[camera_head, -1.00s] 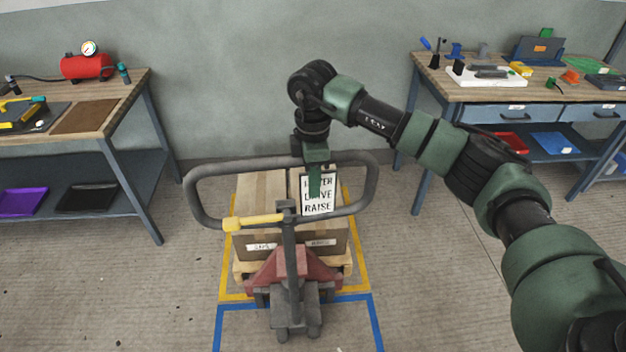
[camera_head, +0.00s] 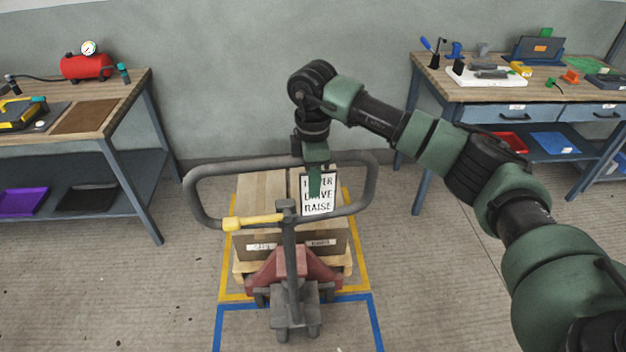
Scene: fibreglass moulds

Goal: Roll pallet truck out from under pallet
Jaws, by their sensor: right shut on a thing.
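The pallet truck (camera_head: 293,262) has a red body and a grey looped handle (camera_head: 197,205) with a yellow lever (camera_head: 252,221). A sign (camera_head: 319,196) on the handle reads LOWER, DRIVE, RAISE, partly covered by my gripper. The wooden pallet (camera_head: 240,269) with boxes (camera_head: 262,190) on it stands behind the truck body; the truck's forks are hidden. My right gripper (camera_head: 315,185) points down at the handle beside the sign and is shut on the handle; its fingers partly overlap the sign. My left gripper is not in view.
A yellow floor outline (camera_head: 224,285) surrounds the pallet, and a blue outline (camera_head: 217,325) lies in front of it. Workbenches stand at left (camera_head: 128,97) and right (camera_head: 430,89). The floor in front and to both sides is clear.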

